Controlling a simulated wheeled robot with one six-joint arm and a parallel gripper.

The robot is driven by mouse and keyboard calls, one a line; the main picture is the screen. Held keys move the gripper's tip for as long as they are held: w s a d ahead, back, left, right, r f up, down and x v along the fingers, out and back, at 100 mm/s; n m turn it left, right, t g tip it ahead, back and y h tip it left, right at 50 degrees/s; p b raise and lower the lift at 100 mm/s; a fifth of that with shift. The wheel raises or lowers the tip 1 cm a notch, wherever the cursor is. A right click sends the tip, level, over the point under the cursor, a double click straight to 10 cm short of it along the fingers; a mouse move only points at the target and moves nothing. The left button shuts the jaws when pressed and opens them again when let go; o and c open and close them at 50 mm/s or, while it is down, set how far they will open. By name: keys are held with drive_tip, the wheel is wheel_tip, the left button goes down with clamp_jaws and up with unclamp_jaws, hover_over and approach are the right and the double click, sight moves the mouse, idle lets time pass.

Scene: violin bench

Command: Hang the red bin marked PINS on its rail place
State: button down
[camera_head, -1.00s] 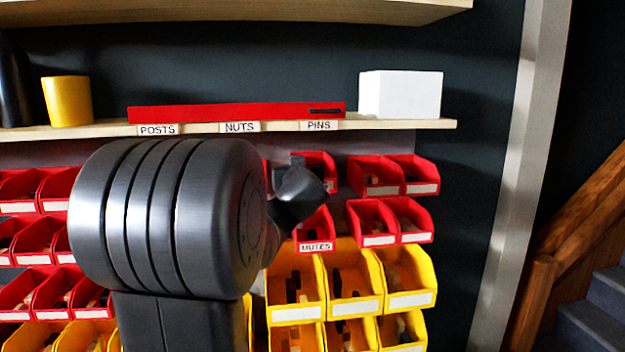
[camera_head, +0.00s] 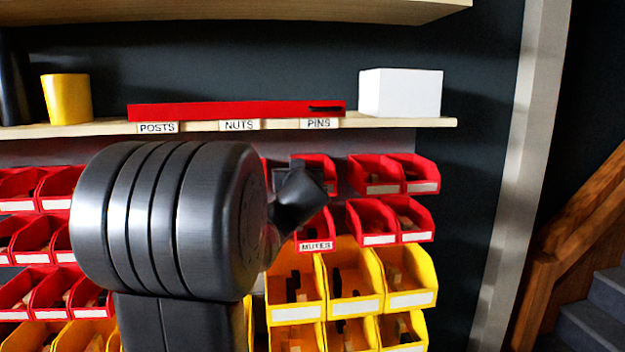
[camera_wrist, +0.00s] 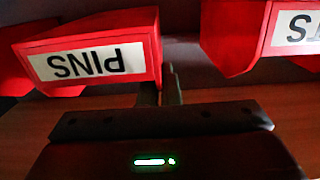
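The red bin marked PINS (camera_wrist: 90,55) fills the upper left of the wrist view, its label upside down there. In the head view the red bin (camera_head: 326,172) below the shelf's PINS tag is partly hidden behind my gripper (camera_head: 297,165). In the wrist view my gripper (camera_wrist: 162,92) has its two dark fingers close together at the bin's side edge, with the wall seemingly between them. The bin's back and any rail contact are hidden. The PINS tag (camera_head: 319,124) is on the shelf edge above.
Another red bin (camera_wrist: 240,40), label ending in TS, hangs beside it with a gap between. A MUTES bin (camera_head: 316,238) is just below, and red bins (camera_head: 374,175) are to the right. Yellow bins (camera_head: 295,290) are lower. The wooden shelf (camera_head: 400,124) overhangs above.

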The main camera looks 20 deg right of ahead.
drive_tip(key=shift+f, duration=0.35)
drive_tip(key=c, duration=1.6)
unclamp_jaws()
drive_tip(key=shift+o, duration=0.2)
drive_tip(key=shift+s, duration=0.1)
drive_tip(key=v, duration=1.3)
drive_tip(key=shift+s, duration=0.35)
drive_tip(key=shift+w, duration=0.1)
drive_tip(key=x, duration=1.3)
drive_tip(key=shift+w, duration=0.4)
drive_tip(key=shift+s+r, duration=0.1)
drive_tip(key=shift+r, duration=0.15)
